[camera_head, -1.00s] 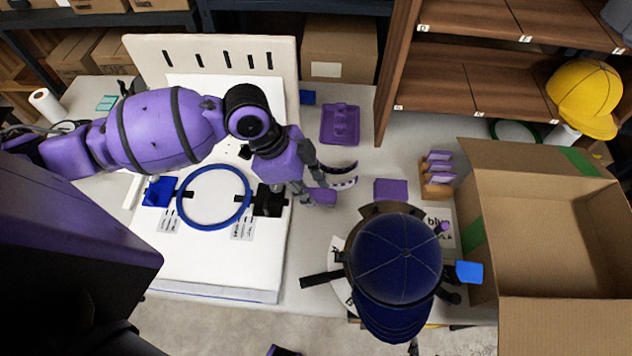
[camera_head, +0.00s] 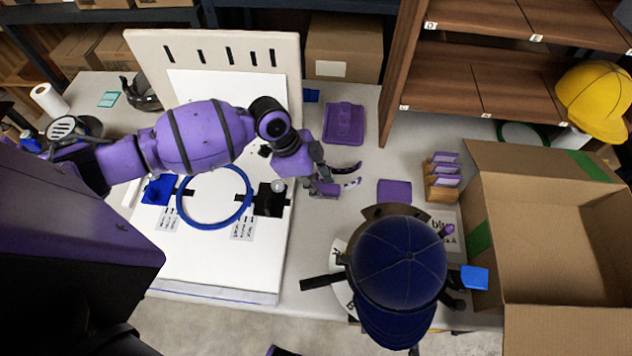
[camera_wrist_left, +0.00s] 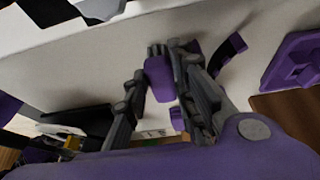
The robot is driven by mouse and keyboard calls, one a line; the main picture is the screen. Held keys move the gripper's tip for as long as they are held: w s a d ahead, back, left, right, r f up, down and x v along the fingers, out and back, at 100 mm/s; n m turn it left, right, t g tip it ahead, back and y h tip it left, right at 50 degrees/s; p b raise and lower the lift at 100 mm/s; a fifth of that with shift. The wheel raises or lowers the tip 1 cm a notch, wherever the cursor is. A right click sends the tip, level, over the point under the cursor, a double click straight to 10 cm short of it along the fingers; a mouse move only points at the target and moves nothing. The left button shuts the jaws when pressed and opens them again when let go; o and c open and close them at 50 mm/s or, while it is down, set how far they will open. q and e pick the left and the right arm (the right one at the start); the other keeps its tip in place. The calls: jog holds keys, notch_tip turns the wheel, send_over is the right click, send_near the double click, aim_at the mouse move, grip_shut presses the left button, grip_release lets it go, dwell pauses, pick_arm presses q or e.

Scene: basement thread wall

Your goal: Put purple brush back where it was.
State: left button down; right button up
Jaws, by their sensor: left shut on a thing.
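My left gripper (camera_head: 322,184) comes in over the right edge of the white board and is shut on a purple block, which I take to be the purple brush (camera_wrist_left: 160,78). In the left wrist view the block sits between the grey fingertips. In the head view the fingers partly hide it, and I cannot tell its full shape. A dark curved strip (camera_head: 347,168) shows beside the fingers. A purple tray (camera_head: 343,124) lies on the table behind the gripper, and it also shows in the left wrist view (camera_wrist_left: 296,62). My right gripper is not in view.
A blue hoop (camera_head: 215,197) lies on the white board (camera_head: 210,265). A purple square (camera_head: 394,192) and a wooden rack of purple pieces (camera_head: 442,178) are to the right. A navy cap (camera_head: 402,262) and an open carton (camera_head: 485,215) stand nearer right. A shelf (camera_head: 480,75) rises behind.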

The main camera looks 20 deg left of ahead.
pick_arm(q)
jog(key=shift+f, duration=0.15)
jog(key=c, duration=1.5)
grip_release()
jog(key=shift+o, duration=0.2)
jog(key=v, duration=1.2)
jog(key=shift+r+p, duration=0.2)
jog(key=shift+p, duration=0.1)
